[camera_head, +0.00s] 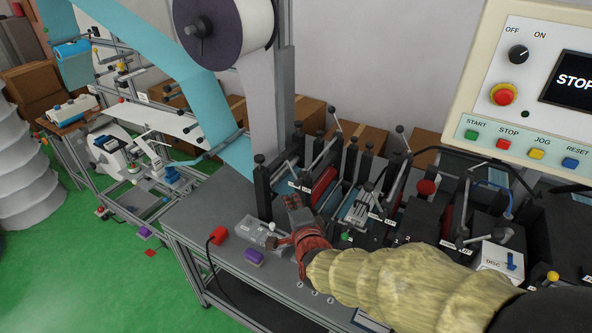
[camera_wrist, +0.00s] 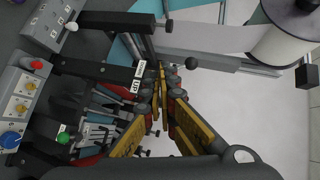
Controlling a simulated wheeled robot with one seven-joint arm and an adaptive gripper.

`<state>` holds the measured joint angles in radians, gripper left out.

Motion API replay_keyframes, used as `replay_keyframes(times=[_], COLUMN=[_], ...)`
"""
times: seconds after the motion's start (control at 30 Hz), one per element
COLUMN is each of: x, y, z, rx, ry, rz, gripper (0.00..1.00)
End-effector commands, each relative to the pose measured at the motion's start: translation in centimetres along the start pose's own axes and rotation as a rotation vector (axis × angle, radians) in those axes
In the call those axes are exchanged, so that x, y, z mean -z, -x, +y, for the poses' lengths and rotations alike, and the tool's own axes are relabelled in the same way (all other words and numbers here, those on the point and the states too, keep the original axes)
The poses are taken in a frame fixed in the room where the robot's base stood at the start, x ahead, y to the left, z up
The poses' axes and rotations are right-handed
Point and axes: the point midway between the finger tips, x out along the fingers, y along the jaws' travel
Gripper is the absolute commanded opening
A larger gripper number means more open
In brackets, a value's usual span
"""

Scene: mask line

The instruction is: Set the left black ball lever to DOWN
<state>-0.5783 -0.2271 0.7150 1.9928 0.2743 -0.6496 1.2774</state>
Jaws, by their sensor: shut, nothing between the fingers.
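My gripper (camera_head: 291,201) is shut and empty, at the left end of the machine's row of rollers, with its fingers pointing up and away. In the wrist view the fingertips (camera_wrist: 159,73) are together. A black ball (camera_wrist: 191,63) shows just beyond and to the right of them; I cannot tell whether they touch. A white UP label (camera_wrist: 137,78) is just left of the fingertips. In the head view a small label (camera_head: 305,187) is close behind the gripper. Several black balls stand there, and I cannot tell for sure which lever is the left one.
A red roller (camera_head: 324,184) and upright posts stand close right of my gripper. A blue web (camera_head: 240,155) runs down behind it. A grey switch box (camera_head: 257,231) lies left on the table. The control panel (camera_head: 548,85) hangs at the right, its screen reading STOP.

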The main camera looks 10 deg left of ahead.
Motion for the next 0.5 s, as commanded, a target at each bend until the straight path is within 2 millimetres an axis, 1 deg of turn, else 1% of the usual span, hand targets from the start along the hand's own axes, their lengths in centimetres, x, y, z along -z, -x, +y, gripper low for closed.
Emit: replay_keyframes(times=[0.03,0.1,0.2,0.3,0.37,0.5], x=[1.1,2.9,4.5,5.1,5.3,5.6], y=[0.5,1.1,1.7,1.9,1.7,0.4], z=[0.3,-0.2,-1.5,-2.5,-2.8,-3.1], rx=[0.035,0.089,0.153,0.192,0.199,0.200], ry=[-0.024,-0.050,-0.067,-0.068,-0.066,-0.064], rz=[0.045,0.107,0.165,0.188,0.192,0.192], gripper=[0.00,0.00,0.00,0.00,0.00,0.00])
